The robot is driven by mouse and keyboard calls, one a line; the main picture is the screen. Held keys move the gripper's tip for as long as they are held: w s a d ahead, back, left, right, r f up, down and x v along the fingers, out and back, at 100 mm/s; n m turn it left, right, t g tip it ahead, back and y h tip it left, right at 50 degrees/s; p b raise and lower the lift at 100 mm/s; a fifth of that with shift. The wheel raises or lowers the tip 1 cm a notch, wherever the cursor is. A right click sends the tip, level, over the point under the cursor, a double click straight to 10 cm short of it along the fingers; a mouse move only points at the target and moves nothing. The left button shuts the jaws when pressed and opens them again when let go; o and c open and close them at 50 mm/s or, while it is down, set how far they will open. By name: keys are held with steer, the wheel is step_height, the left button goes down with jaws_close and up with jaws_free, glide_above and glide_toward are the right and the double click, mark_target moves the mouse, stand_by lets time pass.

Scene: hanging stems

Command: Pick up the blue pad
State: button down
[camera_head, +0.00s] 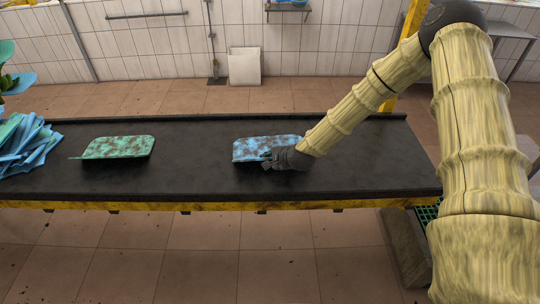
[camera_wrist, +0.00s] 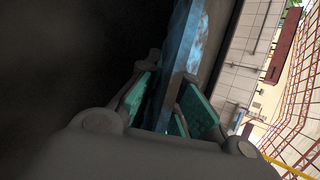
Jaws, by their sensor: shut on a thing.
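The blue pad (camera_head: 262,146), mottled with brown, is on or just above the black table (camera_head: 350,160) in the head view. I cannot tell whether it touches the surface. My gripper (camera_head: 268,160) is at its front right edge, with my arm coming in from the right. In the wrist view the pad (camera_wrist: 183,50) runs edge-on between the fingers of my gripper (camera_wrist: 172,98), which show green inner faces. The gripper is shut on the pad. Part of the pad is hidden behind the fingers.
A green mottled pad (camera_head: 118,147) lies to the left on the table. The table is clear between the two pads and toward the right end.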

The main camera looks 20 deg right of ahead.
steer(key=shift+r, duration=0.1)
steer(key=shift+r+b, duration=0.5)
steer(key=shift+r, duration=0.35)
steer(key=shift+s+d+r+b, duration=0.15)
steer(key=shift+r+b, duration=0.05)
steer(key=shift+r, duration=0.2)
steer(key=shift+s+d+r+b, duration=0.1)
steer(key=shift+r+b, duration=0.1)
steer(key=shift+r, duration=0.15)
steer(key=s+d+b, duration=0.1)
steer(key=s+d, duration=0.2)
steer(key=s, duration=0.1)
steer(key=s+d+r+b, duration=0.1)
steer(key=s+d, duration=0.2)
steer(key=s, duration=0.1)
steer(key=s+d, duration=0.3)
steer(key=s, duration=0.1)
steer(key=shift+s+r+b, duration=0.25)
steer(key=shift+r+b, duration=0.05)
steer(key=shift+b, duration=0.1)
steer(key=shift+a, duration=0.1)
